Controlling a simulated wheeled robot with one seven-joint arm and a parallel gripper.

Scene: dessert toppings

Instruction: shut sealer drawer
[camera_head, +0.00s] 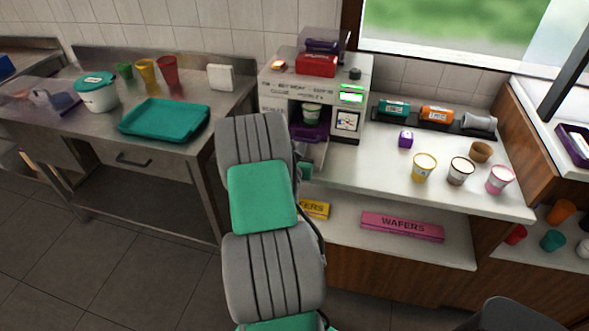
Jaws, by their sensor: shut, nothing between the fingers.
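The sealer (275,101) is a pale grey machine with a lit green display, standing at the left end of the white counter. Its purple drawer (312,133) shows in the opening at its front, with a pale green cup (312,113) at the drawer. The lower left of the sealer and part of the drawer are hidden by my grey and green arm, so how far the drawer stands out is hard to tell. My arm reaches up to the sealer's front. A small green part of it shows just below the drawer. My gripper's fingers are hidden behind the arm.
Bottles lie on a dark rack (456,128) behind. A pink wafers box (402,227) lies on the lower shelf. A steel table with a teal tray (165,119) stands left.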

